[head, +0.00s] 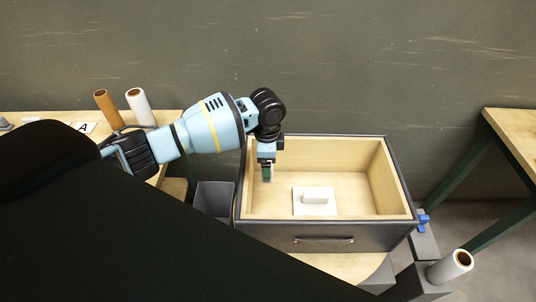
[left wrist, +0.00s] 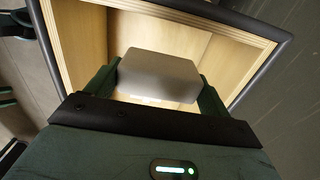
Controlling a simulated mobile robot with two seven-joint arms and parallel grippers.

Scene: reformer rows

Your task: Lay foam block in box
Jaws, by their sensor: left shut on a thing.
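The box (head: 325,243) is a dark-framed, wood-lined open box with a handle on its front. My left gripper (head: 267,176) points down inside its left part, and its green fingers show in the head view. In the left wrist view the gripper (left wrist: 160,82) is shut on a smooth grey block (left wrist: 158,72), likely the foam block, over the wooden inside of the box (left wrist: 83,40). The fingers mostly hide this block in the head view. A white flat square piece with a raised bar (head: 314,201) lies on the box floor, right of the gripper. My right gripper is not in view.
The right part of the box floor is clear. A grey bin (head: 213,199) stands left of the box. An orange roll (head: 105,103) and a white roll (head: 139,105) stand on the left table. A wooden table (head: 515,135) stands at right.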

